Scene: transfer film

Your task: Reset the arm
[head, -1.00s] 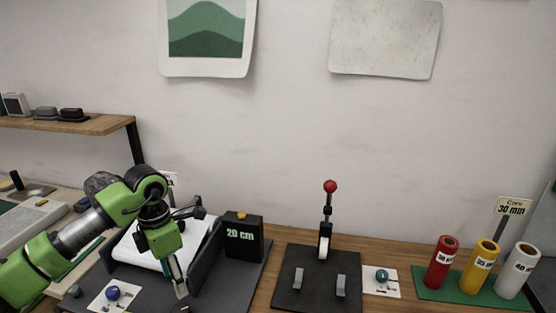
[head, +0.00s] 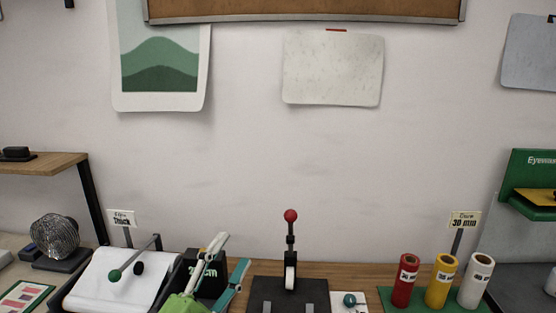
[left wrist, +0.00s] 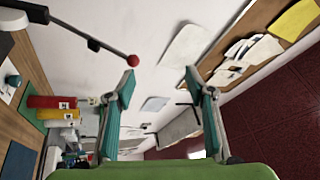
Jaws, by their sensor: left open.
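My left gripper (head: 233,250) is low in the head view, fingers pointing up and spread, with nothing between them. It is left of the red-knobbed lever (head: 290,245), which stands upright on a black base, and overlaps the black "20 cm" block (head: 203,285), partly hiding it. In the left wrist view the two teal fingers of my left gripper (left wrist: 159,76) are apart and empty. The red knob of the lever (left wrist: 133,61) shows beside the left fingertip there; I cannot tell the gap in depth. My right gripper is not in view.
A white-topped device (head: 110,282) with a green-knobbed handle stands at left. Red (head: 404,280), yellow (head: 441,281) and white (head: 475,281) rolls stand on a green mat at right. A wire-mesh ball (head: 55,235) is at far left. Space above the bench is clear.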

